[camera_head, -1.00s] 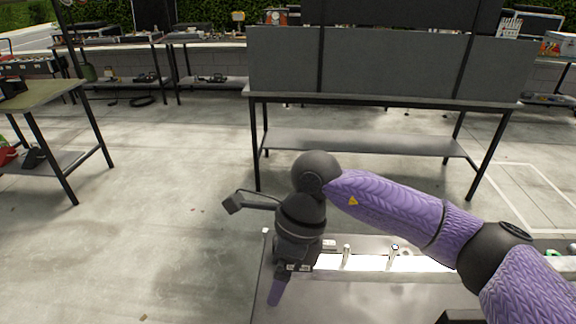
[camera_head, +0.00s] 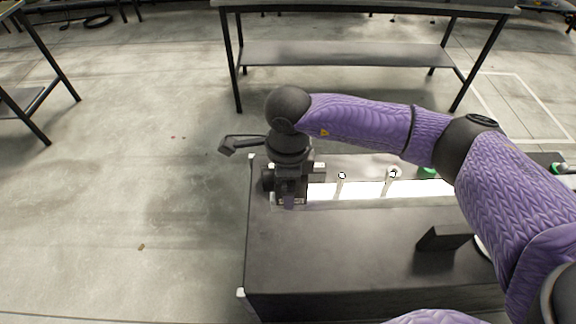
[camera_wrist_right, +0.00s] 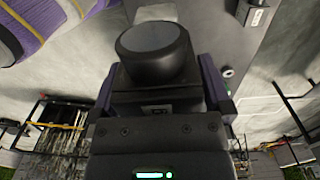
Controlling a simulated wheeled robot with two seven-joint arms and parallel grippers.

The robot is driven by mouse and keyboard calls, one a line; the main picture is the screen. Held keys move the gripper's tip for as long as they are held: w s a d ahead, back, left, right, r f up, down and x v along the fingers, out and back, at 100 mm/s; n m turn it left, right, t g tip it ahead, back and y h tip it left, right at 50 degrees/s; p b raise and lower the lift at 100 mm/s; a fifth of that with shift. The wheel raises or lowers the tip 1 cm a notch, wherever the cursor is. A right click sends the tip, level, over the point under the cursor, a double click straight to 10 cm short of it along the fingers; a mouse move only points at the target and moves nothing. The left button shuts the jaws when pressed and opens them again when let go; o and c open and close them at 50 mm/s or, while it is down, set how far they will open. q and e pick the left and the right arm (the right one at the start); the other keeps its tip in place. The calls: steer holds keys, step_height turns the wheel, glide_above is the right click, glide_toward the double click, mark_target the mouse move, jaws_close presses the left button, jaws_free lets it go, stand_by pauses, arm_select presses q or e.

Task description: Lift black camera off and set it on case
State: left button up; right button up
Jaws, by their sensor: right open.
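In the right wrist view the black camera (camera_wrist_right: 154,55) shows as a thick round lens on a square body. My right gripper (camera_wrist_right: 158,84) is open, with one purple finger on each side of the camera; I cannot tell whether either touches it. In the head view my right gripper (camera_head: 289,198) points down at the far left corner of a dark case (camera_head: 330,250). There the camera is mostly hidden by the gripper and hard to make out. My left gripper is not in view.
A bright white strip (camera_head: 363,190) with small metal fittings runs along the back of the case. A black wedge-shaped object (camera_head: 445,237) stands on the case's right part. A table (camera_head: 340,55) with a lower shelf stands behind. The case's middle top is clear.

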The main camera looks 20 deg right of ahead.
steer(key=shift+c, duration=0.9)
jaws_close()
steer(key=shift+c, duration=1.5)
jaws_free()
steer(key=shift+c, duration=1.2)
steer(key=shift+r, duration=0.2)
steer(key=shift+r+p, duration=0.35)
steer(key=shift+p, duration=0.05)
steer(key=shift+r+p, duration=0.35)
steer(key=shift+r, duration=0.1)
steer(key=shift+r, duration=0.2)
